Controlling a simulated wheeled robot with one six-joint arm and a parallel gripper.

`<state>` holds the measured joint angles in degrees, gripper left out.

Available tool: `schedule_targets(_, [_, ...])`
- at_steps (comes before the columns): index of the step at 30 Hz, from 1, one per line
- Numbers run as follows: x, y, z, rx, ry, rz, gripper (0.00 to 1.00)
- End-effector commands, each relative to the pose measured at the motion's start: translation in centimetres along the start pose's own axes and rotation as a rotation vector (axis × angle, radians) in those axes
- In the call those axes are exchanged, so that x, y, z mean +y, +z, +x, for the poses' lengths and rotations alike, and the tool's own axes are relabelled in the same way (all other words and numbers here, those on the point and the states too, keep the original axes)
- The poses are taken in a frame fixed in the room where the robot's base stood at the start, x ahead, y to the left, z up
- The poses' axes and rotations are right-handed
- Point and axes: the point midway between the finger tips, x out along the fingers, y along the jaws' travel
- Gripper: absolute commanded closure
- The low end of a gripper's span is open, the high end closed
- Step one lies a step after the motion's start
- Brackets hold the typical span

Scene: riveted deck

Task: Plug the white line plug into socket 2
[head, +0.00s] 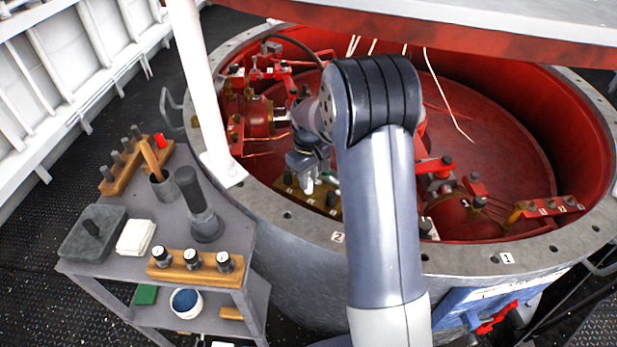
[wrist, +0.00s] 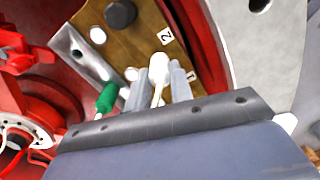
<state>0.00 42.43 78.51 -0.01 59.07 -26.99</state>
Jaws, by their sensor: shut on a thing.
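My gripper (wrist: 163,84) is shut on the white line plug (wrist: 160,65), whose white body shows between the two grey fingers. In the head view my gripper (head: 306,176) is low over the brown socket board (head: 289,191), partly hidden by my arm. In the wrist view the board (wrist: 142,42) bears a label 2 (wrist: 167,38) just beyond the plug's tip. I cannot tell whether the tip is in a socket or above it. A white round socket face (wrist: 98,35) and a dark plug (wrist: 120,13) are also on the board.
A green plug (wrist: 107,97) stands left of the fingers. Red fittings crowd the left of the wrist view. The grey tank rim (head: 450,260) curves around the board. A cart (head: 150,210) with tools and pegs stands at the left. A white post (head: 200,90) rises beside the rim.

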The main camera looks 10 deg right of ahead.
Motion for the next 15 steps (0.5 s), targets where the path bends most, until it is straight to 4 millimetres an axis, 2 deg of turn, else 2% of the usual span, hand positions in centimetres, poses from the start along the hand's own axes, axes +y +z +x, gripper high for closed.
schedule_targets(15, [0.0,0.0,0.39,0.0,0.0,0.0,1.0])
